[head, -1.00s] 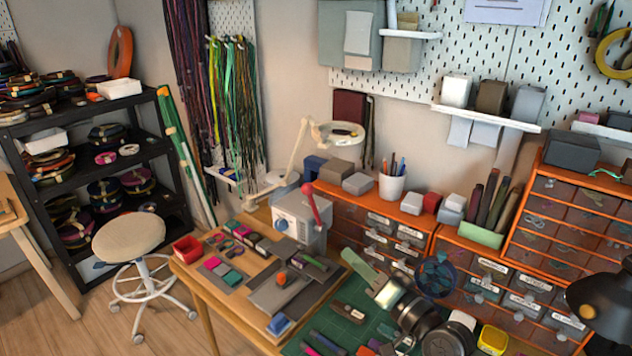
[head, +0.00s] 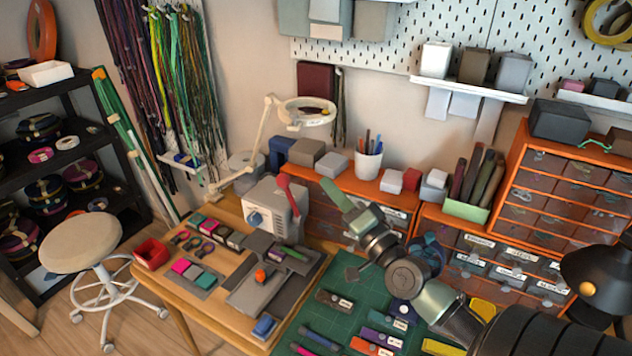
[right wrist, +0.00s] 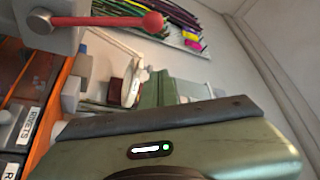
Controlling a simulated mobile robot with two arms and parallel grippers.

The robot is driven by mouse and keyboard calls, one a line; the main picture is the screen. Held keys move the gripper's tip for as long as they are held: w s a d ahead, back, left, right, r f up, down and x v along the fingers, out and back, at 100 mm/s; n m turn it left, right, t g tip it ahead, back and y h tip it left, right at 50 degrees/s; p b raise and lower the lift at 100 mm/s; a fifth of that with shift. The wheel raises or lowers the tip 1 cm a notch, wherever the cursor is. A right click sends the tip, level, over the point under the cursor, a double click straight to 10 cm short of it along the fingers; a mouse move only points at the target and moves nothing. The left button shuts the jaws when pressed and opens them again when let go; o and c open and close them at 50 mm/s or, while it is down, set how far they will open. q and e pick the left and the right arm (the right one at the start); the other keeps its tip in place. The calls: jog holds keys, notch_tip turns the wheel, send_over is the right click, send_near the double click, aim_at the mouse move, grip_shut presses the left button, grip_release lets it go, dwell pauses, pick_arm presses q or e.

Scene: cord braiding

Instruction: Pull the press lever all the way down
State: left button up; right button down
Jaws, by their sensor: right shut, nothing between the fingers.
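The press (head: 272,212) is a pale grey box at the back of the wooden table. Its red lever (head: 290,196) stands up along its right side with the ball end on top. In the right wrist view the lever (right wrist: 100,21) runs across the upper left, its red ball at the right end, clear of my fingers. My right gripper (head: 328,186) is shut and empty, to the right of the lever and apart from it. Its green fingers also show in the right wrist view (right wrist: 157,88). My left gripper is out of view.
Orange drawer units (head: 322,205) stand behind and right of the press. A green cutting mat (head: 345,318) with several small items lies in front. A red bin (head: 151,254) and a stool (head: 82,243) are at left. A black lamp (head: 600,285) is at right.

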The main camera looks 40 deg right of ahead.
aim_at(290, 199)
jog(key=p+x, duration=0.3)
jog(key=x, duration=0.6)
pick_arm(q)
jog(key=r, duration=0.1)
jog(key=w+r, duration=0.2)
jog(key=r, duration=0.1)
pick_arm(e)
jog(key=a, duration=0.1)
jog(key=a+f, duration=0.2)
jog(key=shift+s+a, duration=0.15)
jog(key=shift+s, duration=0.15)
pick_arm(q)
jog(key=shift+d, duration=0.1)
